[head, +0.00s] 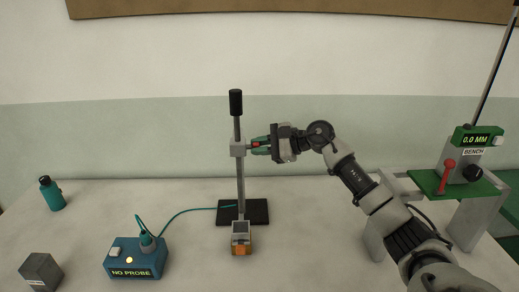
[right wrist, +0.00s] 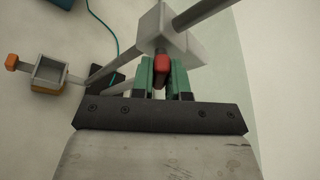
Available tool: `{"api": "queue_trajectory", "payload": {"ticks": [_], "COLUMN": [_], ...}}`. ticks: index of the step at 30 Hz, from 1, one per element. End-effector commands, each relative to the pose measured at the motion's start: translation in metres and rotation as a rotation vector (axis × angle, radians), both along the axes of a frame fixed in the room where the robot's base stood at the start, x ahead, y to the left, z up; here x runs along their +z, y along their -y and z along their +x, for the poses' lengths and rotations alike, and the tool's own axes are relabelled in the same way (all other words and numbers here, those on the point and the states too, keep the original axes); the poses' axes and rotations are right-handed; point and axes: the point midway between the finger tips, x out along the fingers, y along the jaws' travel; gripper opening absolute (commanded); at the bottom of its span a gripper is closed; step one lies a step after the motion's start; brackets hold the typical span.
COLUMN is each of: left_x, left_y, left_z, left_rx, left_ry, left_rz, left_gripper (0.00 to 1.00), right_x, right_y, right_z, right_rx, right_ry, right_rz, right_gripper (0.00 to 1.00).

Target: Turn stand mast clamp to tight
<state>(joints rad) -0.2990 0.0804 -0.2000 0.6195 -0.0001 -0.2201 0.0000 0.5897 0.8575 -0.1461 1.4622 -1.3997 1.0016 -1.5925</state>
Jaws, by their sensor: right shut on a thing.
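The stand (head: 241,190) rises upright from a dark base plate (head: 258,212) on the table, with a black cap on top of its mast. The mast clamp (head: 238,149) is a grey block on the mast, also seen in the right wrist view (right wrist: 157,28). Its red knob (right wrist: 162,62) points toward my right gripper. My right gripper (head: 262,145) has green fingers, which are shut on the red knob from the right side. The knob is partly hidden between the fingers. My left gripper is not in view.
A grey and orange holder (head: 241,238) sits low at the front of the stand. A blue box reading NO PROBE (head: 133,261) with a teal cable, a grey block (head: 41,272) and a teal bottle (head: 51,194) are to the left. A green bench unit (head: 455,183) stands right.

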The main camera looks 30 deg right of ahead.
Motion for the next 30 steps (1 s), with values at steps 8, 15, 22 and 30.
{"api": "queue_trajectory", "payload": {"ticks": [8,15,22,30], "left_x": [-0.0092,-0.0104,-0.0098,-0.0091], "left_y": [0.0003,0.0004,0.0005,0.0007], "left_z": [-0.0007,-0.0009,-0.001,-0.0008], "left_rx": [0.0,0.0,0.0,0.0], "left_ry": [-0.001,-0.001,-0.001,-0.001], "left_rz": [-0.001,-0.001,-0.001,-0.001], "left_gripper": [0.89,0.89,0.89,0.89], "right_x": [-0.0001,0.0006,0.0008,0.0011], "right_y": [0.0012,0.0011,0.0012,0.0014], "right_z": [0.0008,0.0014,0.0017,0.002], "right_rx": [-0.001,-0.001,-0.001,-0.001], "right_ry": [-0.22,-0.415,-0.58,-0.714], "right_rz": [0.133,0.254,0.355,0.439], "right_gripper": [0.0,0.0,0.0,0.0]}}
